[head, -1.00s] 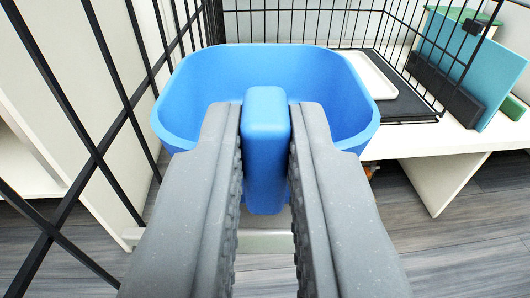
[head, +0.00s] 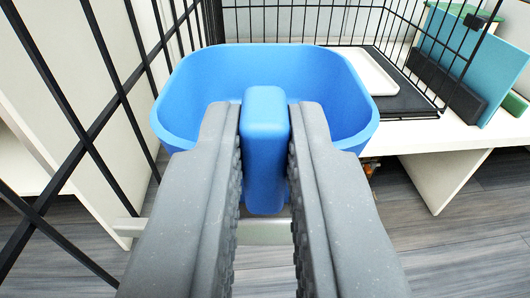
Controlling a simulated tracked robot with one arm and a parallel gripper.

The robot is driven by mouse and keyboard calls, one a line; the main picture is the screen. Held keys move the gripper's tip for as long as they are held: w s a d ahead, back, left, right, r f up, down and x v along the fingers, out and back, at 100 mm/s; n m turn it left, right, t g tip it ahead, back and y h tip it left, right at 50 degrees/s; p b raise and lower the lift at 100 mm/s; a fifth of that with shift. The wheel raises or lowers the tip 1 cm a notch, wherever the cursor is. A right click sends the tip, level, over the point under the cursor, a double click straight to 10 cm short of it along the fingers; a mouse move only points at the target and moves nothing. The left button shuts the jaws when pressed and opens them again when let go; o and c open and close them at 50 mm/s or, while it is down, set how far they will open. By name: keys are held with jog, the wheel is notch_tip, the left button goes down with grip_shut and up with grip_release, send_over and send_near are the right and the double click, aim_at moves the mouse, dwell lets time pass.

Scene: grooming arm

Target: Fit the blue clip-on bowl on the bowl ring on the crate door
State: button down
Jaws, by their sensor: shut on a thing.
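The blue clip-on bowl (head: 205,92) is in the middle of the head view, upright and open at the top; I see no contents in it. My gripper (head: 265,150) is shut on the blue tab at the bowl's near side, with one grey finger on each side of it. The crate's black wire door (head: 100,150) stands along the left, close to the bowl's left side; I cannot tell whether they touch. I cannot make out the bowl ring in this view.
A white table (head: 440,150) at the right carries a dark mat (head: 405,103) with a white tray (head: 362,72). A teal panel (head: 460,55) and a dark panel (head: 445,83) lean there. Black crate wires (head: 300,22) cross the back.

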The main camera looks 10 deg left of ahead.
jog(key=shift+f, duration=0.95)
jog(key=c, duration=1.4)
grip_release()
jog(key=shift+o, duration=0.2)
jog(key=shift+s, duration=0.1)
jog(key=p+v, duration=0.2)
jog(key=v, duration=1.1)
jog(key=shift+s+p, duration=0.25)
jog(key=shift+p, duration=0.15)
jog(key=shift+d+f, duration=0.1)
jog(key=shift+f, duration=0.05)
